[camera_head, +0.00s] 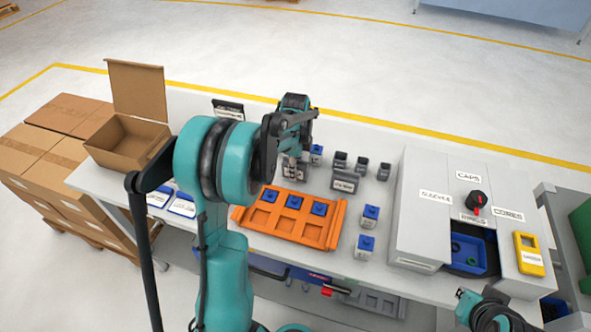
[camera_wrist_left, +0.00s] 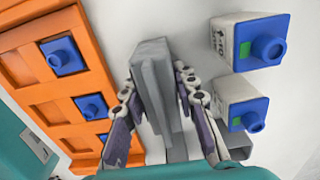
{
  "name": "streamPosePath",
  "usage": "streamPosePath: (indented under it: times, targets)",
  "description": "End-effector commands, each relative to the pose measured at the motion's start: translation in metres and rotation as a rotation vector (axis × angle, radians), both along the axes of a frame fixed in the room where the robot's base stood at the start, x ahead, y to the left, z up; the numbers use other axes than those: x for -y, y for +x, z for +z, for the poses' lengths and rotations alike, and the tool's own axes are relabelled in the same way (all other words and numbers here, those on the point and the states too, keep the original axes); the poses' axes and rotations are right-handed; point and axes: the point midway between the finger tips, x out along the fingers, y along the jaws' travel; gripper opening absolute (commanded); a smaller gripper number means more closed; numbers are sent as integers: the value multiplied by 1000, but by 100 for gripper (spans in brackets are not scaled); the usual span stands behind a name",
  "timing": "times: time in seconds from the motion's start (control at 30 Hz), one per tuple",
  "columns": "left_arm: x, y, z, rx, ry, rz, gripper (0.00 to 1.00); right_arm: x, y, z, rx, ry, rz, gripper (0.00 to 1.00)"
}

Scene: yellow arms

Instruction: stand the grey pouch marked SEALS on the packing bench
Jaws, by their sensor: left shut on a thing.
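My left gripper (camera_head: 295,172) is shut on a grey pouch and is above the packing bench (camera_head: 200,226), just behind the orange tray. In the left wrist view the grey pouch (camera_wrist_left: 153,75) is a tall wedge between the two fingers. No marking on it is readable there, and I cannot tell whether its base touches the bench. My right gripper (camera_head: 488,312) is at the lower right edge of the head view, partly cut off; its jaws do not show clearly.
An orange tray (camera_head: 241,217) holds three blue-topped parts. White boxes with blue tops (camera_head: 370,216) stand right of it. A grey labelled item (camera_head: 345,182) and small dark grey pieces (camera_head: 361,164) stand behind. A grey cabinet (camera_head: 419,224) fills the right; an open carton (camera_head: 127,152) is left.

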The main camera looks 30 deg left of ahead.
Motion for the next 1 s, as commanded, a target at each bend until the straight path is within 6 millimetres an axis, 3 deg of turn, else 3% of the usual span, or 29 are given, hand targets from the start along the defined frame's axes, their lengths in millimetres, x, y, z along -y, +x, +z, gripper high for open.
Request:
streamPosePath:
  times: [0.03,0.07,0.13,0.43,0.57,1.0]
  targets:
    - [0,0,-3,0,0,0,0,0,0,-2,0,0,0,0]
    - [0,0,-3,0,0,0,34,0,0,-2,0,0,0,0]
    - [0,0,-2,0,0,0,49,0,0,-1,0,0,0,0]
    - [0,0,-1,0,0,0,49,0,0,-1,0,0,0,0]
    - [0,0,11,0,0,0,49,0,0,5,0,0,0,0]
    - [0,0,101,0,0,0,49,0,0,37,0,0,0,0]
